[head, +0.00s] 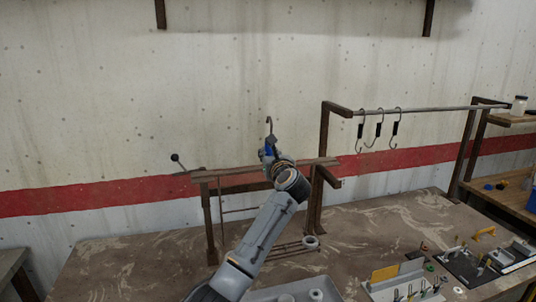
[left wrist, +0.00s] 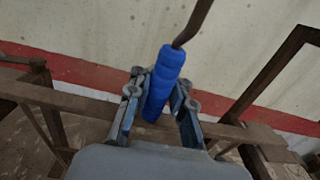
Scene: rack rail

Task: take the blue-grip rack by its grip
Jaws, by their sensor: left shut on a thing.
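The blue grip (left wrist: 165,75) stands between the fingers of my left gripper (left wrist: 160,95) in the left wrist view, and the fingers are shut on it. A dark metal hook (head: 269,123) rises from the grip. In the head view my left gripper (head: 271,158) is at the grip, above the brown rail frame (head: 235,177). The arm hides part of that frame and whatever hangs below the grip. Thin rods (head: 285,250) with a pale ring-shaped piece (head: 310,242) show low behind the arm; I cannot tell whether they belong to the rack. My right gripper is not in view.
A higher rail (head: 430,109) on brown posts stands to the right, with several black-grip hooks (head: 378,130) hanging from it. A workbench (head: 375,225) lies below, with trays and small parts at its front right. A concrete wall stands close behind.

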